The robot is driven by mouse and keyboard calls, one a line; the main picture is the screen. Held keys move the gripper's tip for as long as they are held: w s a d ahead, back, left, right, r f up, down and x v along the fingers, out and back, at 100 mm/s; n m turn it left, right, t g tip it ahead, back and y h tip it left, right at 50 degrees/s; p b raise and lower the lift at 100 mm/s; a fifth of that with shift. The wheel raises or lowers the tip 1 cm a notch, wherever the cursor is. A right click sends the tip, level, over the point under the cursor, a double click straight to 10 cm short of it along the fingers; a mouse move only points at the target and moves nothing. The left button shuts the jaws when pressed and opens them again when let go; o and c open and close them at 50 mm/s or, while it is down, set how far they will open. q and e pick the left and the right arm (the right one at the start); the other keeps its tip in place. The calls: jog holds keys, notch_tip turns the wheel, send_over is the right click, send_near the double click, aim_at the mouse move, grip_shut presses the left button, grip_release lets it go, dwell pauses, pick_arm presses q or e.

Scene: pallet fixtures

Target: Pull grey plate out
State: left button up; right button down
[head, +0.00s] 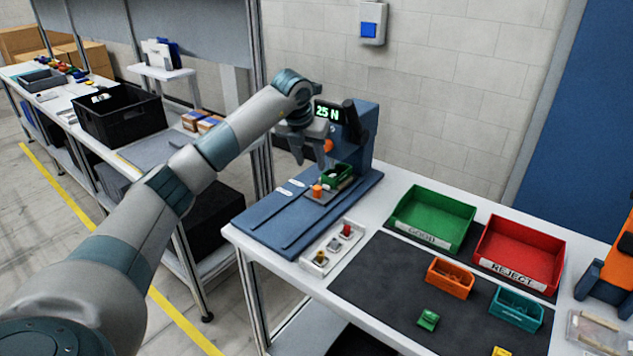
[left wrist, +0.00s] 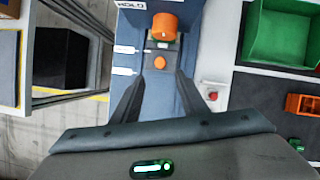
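The grey plate (head: 322,194) lies on the bed of the blue test machine (head: 268,218), under its head. It has an orange knob (head: 317,190) at its front end and a green part (head: 337,174) toward its back. In the left wrist view the orange knob (left wrist: 160,62) shows ahead of my fingers, below an orange cylinder that hides much of the plate. My left gripper (head: 312,160) is above the plate, with its fingers spread apart and nothing between them. It looks clear of the knob. My right gripper is out of view.
A small switch box (head: 333,247) stands right of the machine bed. Green (head: 432,217) and red (head: 519,252) bins stand farther right, with small orange and teal trays in front. The bed's front part is clear.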

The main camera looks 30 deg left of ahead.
aim_at(317, 187)
pick_arm(q)
jog(key=p+x, duration=0.3)
jog(key=x, duration=0.9)
jog(key=shift+s+f, duration=0.1)
jog(key=shift+c, duration=0.2)
grip_shut()
